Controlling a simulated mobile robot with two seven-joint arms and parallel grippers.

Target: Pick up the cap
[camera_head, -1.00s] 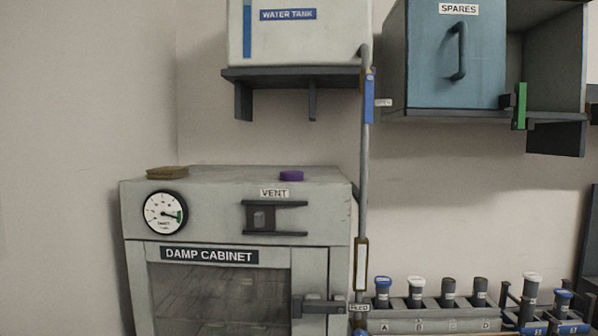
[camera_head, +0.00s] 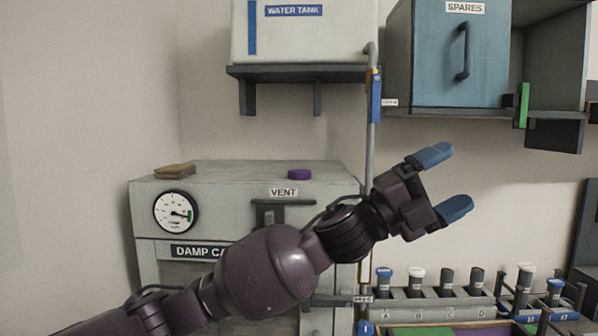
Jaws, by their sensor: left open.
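A small round purple cap (camera_head: 299,174) lies on top of the damp cabinet (camera_head: 240,170), toward its back right. My left gripper (camera_head: 444,182) is open and empty, with its two blue fingertips apart. In the picture it is to the right of the cabinet and the cap, in front of the bare wall, pointing right. My left arm crosses in front of the cabinet and hides much of its door and part of the vent. The cap itself is in full view. My right gripper is not in view.
A brown block (camera_head: 175,171) lies on the cabinet top at the left. A vertical pipe (camera_head: 369,140) runs beside the cabinet from the water tank (camera_head: 330,35). The spares cupboard (camera_head: 425,55) hangs above right. A rack (camera_head: 435,306) with several tubes stands below right.

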